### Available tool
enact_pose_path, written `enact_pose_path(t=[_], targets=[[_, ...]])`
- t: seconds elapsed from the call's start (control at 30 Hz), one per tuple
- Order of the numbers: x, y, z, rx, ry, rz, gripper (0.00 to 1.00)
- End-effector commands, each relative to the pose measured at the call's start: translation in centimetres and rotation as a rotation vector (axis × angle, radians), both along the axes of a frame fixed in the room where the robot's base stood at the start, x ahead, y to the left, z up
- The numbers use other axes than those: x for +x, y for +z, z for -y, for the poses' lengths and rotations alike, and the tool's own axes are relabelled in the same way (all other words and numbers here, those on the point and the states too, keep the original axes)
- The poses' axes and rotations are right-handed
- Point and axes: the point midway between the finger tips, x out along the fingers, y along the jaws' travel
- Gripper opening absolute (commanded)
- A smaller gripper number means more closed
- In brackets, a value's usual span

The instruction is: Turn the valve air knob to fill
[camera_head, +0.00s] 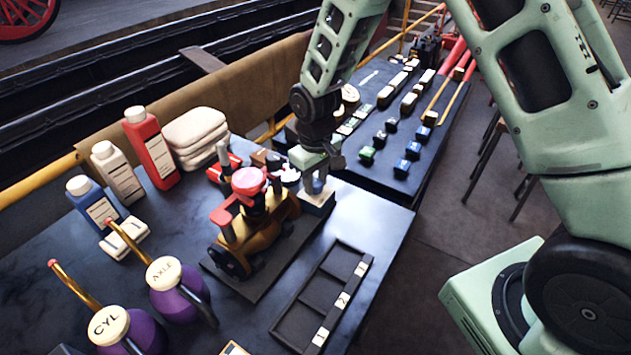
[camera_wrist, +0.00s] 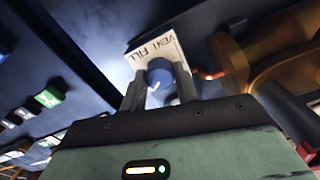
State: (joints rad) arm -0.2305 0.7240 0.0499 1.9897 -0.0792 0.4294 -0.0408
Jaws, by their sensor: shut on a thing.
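The valve air knob (camera_wrist: 160,74) is a round blue knob with a light pointer line, set against a pale plate (camera_wrist: 151,52) marked "VENT" and "FILL". My gripper (camera_wrist: 160,92) is shut on the knob, with one finger on each side of it in the wrist view. In the head view, my gripper (camera_head: 316,184) reaches down to the small block that carries the knob, beside the brass and red valve assembly (camera_head: 258,218). The knob is mostly hidden by the fingers there. I cannot tell for sure which word the pointer line faces.
A black compartment tray (camera_head: 322,298) with pale labels lies in front. Purple oil cans (camera_head: 180,290) marked "AXLE" and "CYL", bottles (camera_head: 152,147) and folded cloths (camera_head: 194,135) stand left. A second table (camera_head: 385,165) with small parts is behind.

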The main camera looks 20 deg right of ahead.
Motion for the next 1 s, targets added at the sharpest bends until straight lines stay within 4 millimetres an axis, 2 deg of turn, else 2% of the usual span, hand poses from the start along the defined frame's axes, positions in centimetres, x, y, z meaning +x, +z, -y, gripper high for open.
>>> enact_pose_path(t=[0.3, 0.83, 0.87, 0.9, 0.93, 1.0], targets=[[0.04, 0.06, 0.08, -0.001, -0.116, 0.001, 0.08], [0.02, 0.08, 0.09, -0.001, -0.137, 0.0, 0.08], [0.02, 0.08, 0.09, -0.001, -0.137, 0.0, 0.36], [0.02, 0.08, 0.09, -0.001, -0.137, 0.0, 0.47], [0.02, 0.07, 0.08, -0.001, -0.137, 0.0, 0.52], [0.02, 0.06, 0.07, -0.001, -0.136, 0.0, 0.52]])
